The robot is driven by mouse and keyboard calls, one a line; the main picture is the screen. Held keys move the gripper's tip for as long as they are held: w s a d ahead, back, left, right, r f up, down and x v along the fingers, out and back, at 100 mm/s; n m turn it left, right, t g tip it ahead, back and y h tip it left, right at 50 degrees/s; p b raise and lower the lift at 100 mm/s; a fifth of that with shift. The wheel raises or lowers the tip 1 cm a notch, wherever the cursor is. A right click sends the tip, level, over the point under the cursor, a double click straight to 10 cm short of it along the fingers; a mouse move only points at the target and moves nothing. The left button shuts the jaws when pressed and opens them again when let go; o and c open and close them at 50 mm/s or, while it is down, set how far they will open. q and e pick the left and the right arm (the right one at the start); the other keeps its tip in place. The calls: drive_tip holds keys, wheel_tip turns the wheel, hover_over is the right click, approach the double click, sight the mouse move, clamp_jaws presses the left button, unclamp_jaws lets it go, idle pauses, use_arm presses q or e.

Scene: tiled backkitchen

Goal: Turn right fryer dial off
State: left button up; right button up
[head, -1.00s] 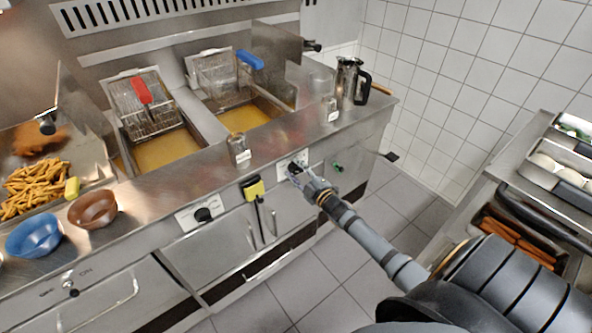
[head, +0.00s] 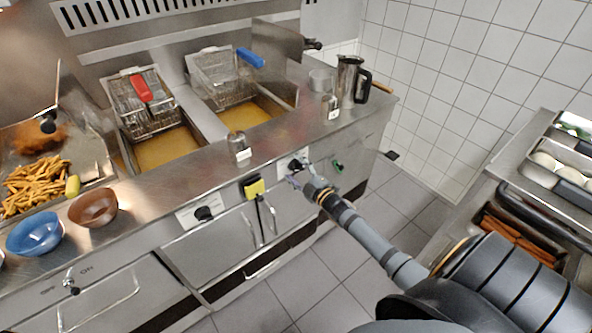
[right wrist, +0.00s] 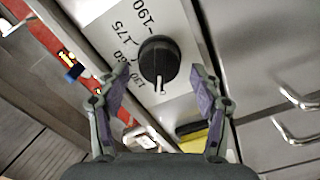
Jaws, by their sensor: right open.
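The right fryer dial (head: 294,165) is a black knob on a white plate on the fryer's front panel. In the right wrist view the dial (right wrist: 158,60) has a pale pointer toward the bottom of the picture, just past the 130 mark; 175 and 190 are printed farther around. My right gripper (head: 302,178) is open just in front of the dial. In the right wrist view its fingers (right wrist: 160,82) stand to either side of the knob, with visible gaps; I cannot tell their depth relative to it. My left gripper is not in view.
The left dial (head: 204,213) and a yellow-tagged item (head: 253,187) are on the front to the left. A green switch (head: 337,164) is to the right. Baskets with a red handle (head: 141,88) and blue handle (head: 250,58) sit above oil. Floor (head: 330,255) below is clear.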

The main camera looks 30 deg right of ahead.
drive_tip(key=shift+s, duration=0.1)
drive_tip(key=s, duration=1.1)
drive_tip(key=shift+s+d, duration=0.4)
drive_tip(key=shift+d, duration=0.05)
drive_tip(key=s+d+f+m+g+h+p, duration=0.1)
drive_tip(key=s+f+m+g, duration=0.3)
drive_tip(key=f, duration=0.6)
drive_tip(key=s+d+f+m+g+h, duration=0.1)
drive_tip(key=s+d+f+g, duration=0.1)
drive_tip(key=s+f, duration=0.5)
drive_tip(key=s+d+f+m+g+h+p, duration=0.1)
drive_tip(key=s+f+m+g, duration=0.2)
drive_tip(key=f, duration=0.9)
drive_tip(key=s+a+f+m+g, duration=0.1)
drive_tip(key=s+a+f+g, duration=0.1)
drive_tip(key=s+a+f, duration=0.2)
drive_tip(key=s+a+f+m+g, duration=0.2)
drive_tip(key=s+a+f+g, duration=0.1)
drive_tip(key=s, duration=0.8)
drive_tip(key=s+a+f+m+g+y, duration=0.1)
drive_tip(key=s+a+f+g, duration=0.1)
drive_tip(key=s+a+f, duration=0.3)
drive_tip(key=s+f, duration=0.2)
drive_tip(key=s, duration=0.1)
drive_tip(key=shift+s+a+f+m+g+p, duration=0.2)
drive_tip(key=shift+f+m+g+p, duration=0.1)
drive_tip(key=shift+g+p, duration=0.1)
